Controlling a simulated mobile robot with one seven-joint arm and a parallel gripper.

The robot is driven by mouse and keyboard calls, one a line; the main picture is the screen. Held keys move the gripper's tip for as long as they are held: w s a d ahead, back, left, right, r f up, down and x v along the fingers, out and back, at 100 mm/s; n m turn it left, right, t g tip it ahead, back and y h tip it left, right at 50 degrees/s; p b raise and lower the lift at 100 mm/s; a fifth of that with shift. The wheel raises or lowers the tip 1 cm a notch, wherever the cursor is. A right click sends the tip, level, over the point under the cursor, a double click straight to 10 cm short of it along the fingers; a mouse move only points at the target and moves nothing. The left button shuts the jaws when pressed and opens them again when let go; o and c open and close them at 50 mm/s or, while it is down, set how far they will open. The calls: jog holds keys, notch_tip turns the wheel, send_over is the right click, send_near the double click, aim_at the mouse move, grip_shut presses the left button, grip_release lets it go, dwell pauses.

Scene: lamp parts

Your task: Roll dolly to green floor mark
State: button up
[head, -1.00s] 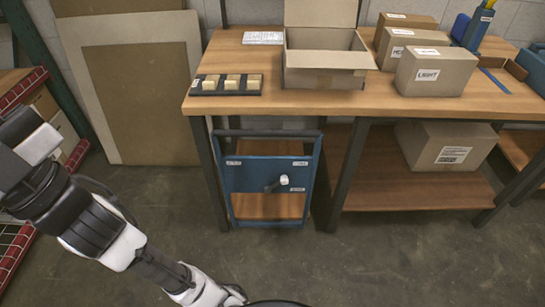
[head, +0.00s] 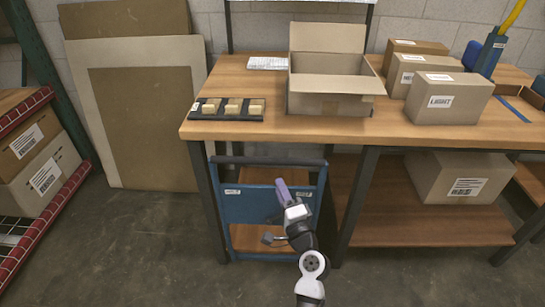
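The dolly (head: 243,208) stands upright under the left end of the workbench. It has a blue panel with small white labels, a dark top bar and a wooden deck low down. My gripper (head: 283,188) is in front of the panel, right of its middle, with a purple part at its tip. I cannot tell whether it touches the dolly or whether its fingers are open. My wrist and arm hide part of the panel and deck. A small dark lever-like piece (head: 268,239) shows left of my wrist. No green floor mark is in view.
The workbench (head: 330,128) has legs on both sides of the dolly. A closed box (head: 452,180) sits on its lower shelf. Boards (head: 145,130) lean on the wall at left, beside a red-edged rack (head: 45,215). The concrete floor (head: 140,250) in front is clear.

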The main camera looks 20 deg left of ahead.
aim_at(269, 164)
jog(key=p+x, duration=0.3)
jog(key=x, duration=0.9)
jog(key=shift+w+a+r, duration=0.2)
jog(key=shift+a, duration=0.05)
jog(key=shift+c, duration=0.2)
grip_shut()
